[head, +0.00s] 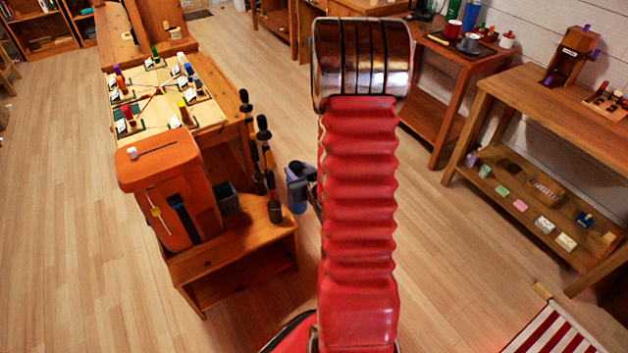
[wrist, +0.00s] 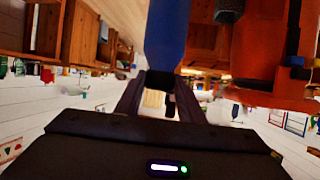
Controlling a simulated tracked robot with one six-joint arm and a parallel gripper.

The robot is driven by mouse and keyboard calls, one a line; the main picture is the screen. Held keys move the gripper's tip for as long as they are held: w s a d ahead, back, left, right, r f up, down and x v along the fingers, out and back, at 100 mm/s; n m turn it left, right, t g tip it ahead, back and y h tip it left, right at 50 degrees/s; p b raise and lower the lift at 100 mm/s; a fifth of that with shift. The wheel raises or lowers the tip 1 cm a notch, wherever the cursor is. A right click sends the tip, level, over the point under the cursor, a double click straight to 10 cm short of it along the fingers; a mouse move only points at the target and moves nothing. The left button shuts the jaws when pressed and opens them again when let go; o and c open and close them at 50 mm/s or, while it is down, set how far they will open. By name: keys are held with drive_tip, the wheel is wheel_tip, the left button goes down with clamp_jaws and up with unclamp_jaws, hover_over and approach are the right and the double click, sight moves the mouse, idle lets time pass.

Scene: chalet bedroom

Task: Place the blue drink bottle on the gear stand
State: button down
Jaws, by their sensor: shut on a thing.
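In the wrist view the bottle (wrist: 165,38) stretches up from between the fingers. My gripper (wrist: 158,84) is shut on it; in the head view the gripper is mostly hidden behind the arm. The low wooden gear stand (head: 236,244) is to the left of the bottle. The bottle appears held beside the stand's right edge; its exact height and gap are hard to tell.
On the stand are an orange pack (head: 172,200), a small dark bin (head: 228,198) and tall black poles (head: 265,150). The stand's front right top is bare. A table with a game board (head: 150,92) is behind it. Open floor (head: 80,240) lies left; a workbench (head: 545,95) is right.

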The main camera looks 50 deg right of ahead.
drive_tip(key=w+a+r+n+y, duration=0.1)
drive_tip(key=w+a+r, duration=0.35)
drive_tip(key=a, duration=0.25)
drive_tip(key=w+a+r+n, duration=0.1)
drive_tip(key=w+a+r, duration=0.2)
drive_tip(key=w+a, duration=0.35)
drive_tip(key=w+a+r+n+y, duration=0.1)
drive_tip(key=a+r+y, duration=0.1)
drive_tip(key=a, duration=0.7)
drive_tip(key=w+a+r+n+t+y, duration=0.1)
drive_tip(key=w+a+r+y, duration=0.1)
drive_tip(key=a, duration=0.8)
drive_tip(key=shift+r+n, duration=0.3)
drive_tip(key=shift+r, duration=0.15)
drive_tip(key=shift+w, duration=0.1)
